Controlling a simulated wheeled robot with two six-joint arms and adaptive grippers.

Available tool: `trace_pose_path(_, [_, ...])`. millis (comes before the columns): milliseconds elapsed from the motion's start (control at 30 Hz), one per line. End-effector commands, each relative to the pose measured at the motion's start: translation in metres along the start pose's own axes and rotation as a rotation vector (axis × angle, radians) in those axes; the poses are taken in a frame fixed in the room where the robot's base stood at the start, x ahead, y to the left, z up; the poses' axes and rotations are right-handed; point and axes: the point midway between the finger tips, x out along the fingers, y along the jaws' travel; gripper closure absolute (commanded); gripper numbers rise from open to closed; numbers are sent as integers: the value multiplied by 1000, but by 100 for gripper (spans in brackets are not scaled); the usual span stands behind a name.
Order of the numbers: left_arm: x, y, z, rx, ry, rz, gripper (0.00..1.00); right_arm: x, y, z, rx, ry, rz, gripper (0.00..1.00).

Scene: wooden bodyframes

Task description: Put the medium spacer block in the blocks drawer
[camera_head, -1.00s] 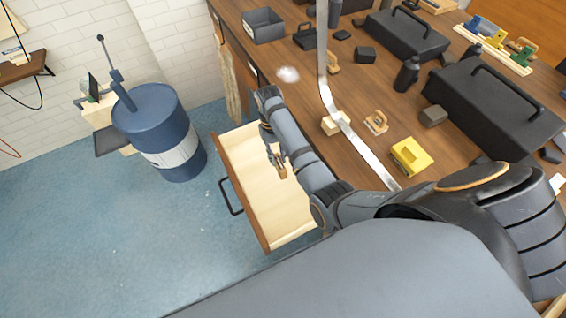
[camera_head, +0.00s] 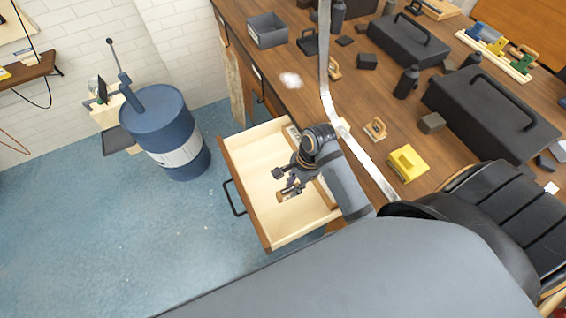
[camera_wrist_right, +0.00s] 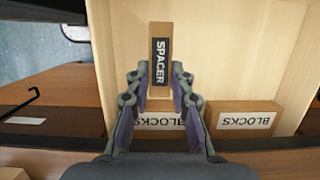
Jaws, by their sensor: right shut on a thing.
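The spacer block (camera_wrist_right: 160,50), a narrow wooden piece with a dark "SPACER" label, is between the fingers of my right gripper (camera_wrist_right: 160,88). In the head view my right gripper (camera_head: 288,188) is over the open wooden drawer (camera_head: 240,160), and the block (camera_head: 284,196) shows small at its fingertips. The right gripper is shut on it. The drawer's pale bottom (camera_wrist_right: 220,60) fills much of the wrist view. I cannot tell the gap between block and drawer bottom. My left gripper is not in view.
A wooden piece labelled "BLOCKS" (camera_wrist_right: 243,118) lies at the drawer's bench side, with another "BLOCKS" label (camera_wrist_right: 160,121) partly behind the fingers. A blue barrel (camera_head: 165,135) stands left of the drawer. The workbench (camera_head: 290,70) holds black toolboxes and a yellow block (camera_head: 407,163).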

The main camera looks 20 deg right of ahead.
Motion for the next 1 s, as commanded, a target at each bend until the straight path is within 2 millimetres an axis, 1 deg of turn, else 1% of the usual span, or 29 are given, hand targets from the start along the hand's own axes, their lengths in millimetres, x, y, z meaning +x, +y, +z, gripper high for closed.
trace_pose_path(33, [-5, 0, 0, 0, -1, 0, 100, 3, -16, 3, 1, -4, -2, 100])
trace_pose_path(200, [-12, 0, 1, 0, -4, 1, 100, 27, -64, 6, -1, -2, 0, 100])
trace_pose_path(300, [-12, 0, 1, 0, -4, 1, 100, 52, -81, 3, -2, -1, 2, 100])
trace_pose_path(400, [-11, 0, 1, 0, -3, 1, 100, 68, -94, 1, -2, 0, 1, 100])
trace_pose_path(500, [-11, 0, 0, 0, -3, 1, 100, 77, -101, 0, -2, 1, 0, 100])
trace_pose_path(700, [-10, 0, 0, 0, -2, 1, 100, 84, -106, -1, -3, 1, 0, 100])
trace_pose_path(767, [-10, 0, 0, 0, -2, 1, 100, 91, -112, -2, -3, 1, 0, 100])
trace_pose_path(800, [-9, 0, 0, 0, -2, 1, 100, 100, -110, -4, -2, 1, 3, 100])
trace_pose_path(900, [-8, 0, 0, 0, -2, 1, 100, 114, -110, -8, -1, 1, 2, 100])
trace_pose_path(1000, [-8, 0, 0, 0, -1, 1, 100, 119, -110, -9, -2, 1, -1, 100])
